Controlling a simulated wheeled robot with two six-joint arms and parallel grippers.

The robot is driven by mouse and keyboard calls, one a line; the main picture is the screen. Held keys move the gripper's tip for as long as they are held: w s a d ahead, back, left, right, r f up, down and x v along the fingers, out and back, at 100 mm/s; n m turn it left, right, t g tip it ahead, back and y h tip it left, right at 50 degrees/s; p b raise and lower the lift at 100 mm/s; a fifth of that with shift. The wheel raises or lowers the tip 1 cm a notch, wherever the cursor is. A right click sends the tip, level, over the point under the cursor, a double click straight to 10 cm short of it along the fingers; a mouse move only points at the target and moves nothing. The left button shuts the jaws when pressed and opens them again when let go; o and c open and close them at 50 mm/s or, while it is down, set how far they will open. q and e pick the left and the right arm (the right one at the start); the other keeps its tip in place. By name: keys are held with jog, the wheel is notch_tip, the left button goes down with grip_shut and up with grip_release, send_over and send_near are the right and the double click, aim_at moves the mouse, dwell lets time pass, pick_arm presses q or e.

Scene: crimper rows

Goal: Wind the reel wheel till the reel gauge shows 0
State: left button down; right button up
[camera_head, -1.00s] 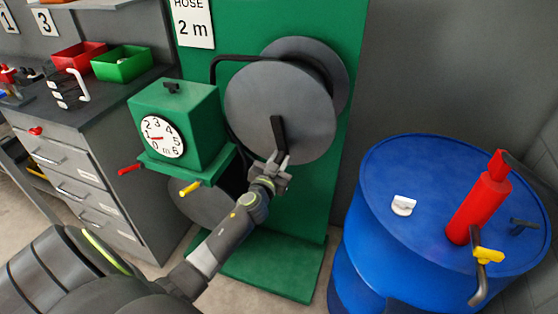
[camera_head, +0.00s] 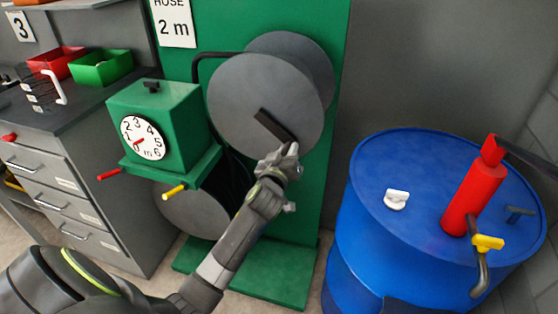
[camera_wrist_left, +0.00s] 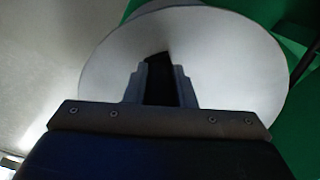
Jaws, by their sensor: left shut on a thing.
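The reel wheel (camera_head: 240,95) is a large grey disc on a green stand, with a black crank arm (camera_head: 268,124) slanting down to the right from its middle. My left gripper (camera_head: 282,157) is at the crank's outer end, at the disc's lower right edge. In the left wrist view, its two fingers (camera_wrist_left: 162,88) are shut on the black crank handle (camera_wrist_left: 156,66), in front of the pale disc. The reel gauge (camera_head: 143,138) is a white dial on a green box, marked 0 to 6 m. Its red needle points lower left, between 0 and 1. My right gripper is not in view.
A yellow-tipped lever (camera_head: 174,192) and a red-tipped lever (camera_head: 110,174) stick out below the gauge box. A blue drum (camera_head: 400,240) with a red pump (camera_head: 472,200) stands to the right. A grey drawer cabinet (camera_head: 70,190) stands at left. A sign reads "HOSE 2 m" (camera_head: 173,22).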

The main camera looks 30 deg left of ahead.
aim_at(302, 121)
pick_arm(q)
jog(key=r+n, duration=0.1)
jog(key=d+r+n, duration=0.1)
jog(key=r+n, duration=0.1)
jog(key=d+r+n, duration=0.1)
jog(key=r+n, duration=0.1)
jog(key=shift+w+d, duration=0.2)
jog(key=shift+w, duration=0.1)
jog(key=shift+d+r+n, duration=0.1)
jog(key=shift+r+n, duration=0.4)
jog(key=shift+n, duration=0.3)
jog(key=shift+r+p, duration=0.35)
jog(key=shift+r, duration=0.4)
jog(key=c, duration=1.3)
grip_release()
jog(key=shift+o, duration=0.5)
jog(key=shift+s+d+f, duration=0.1)
jog(key=shift+s, duration=0.2)
jog(key=b+v, duration=0.2)
jog(key=v, duration=1.4)
jog(key=shift+s, duration=0.4)
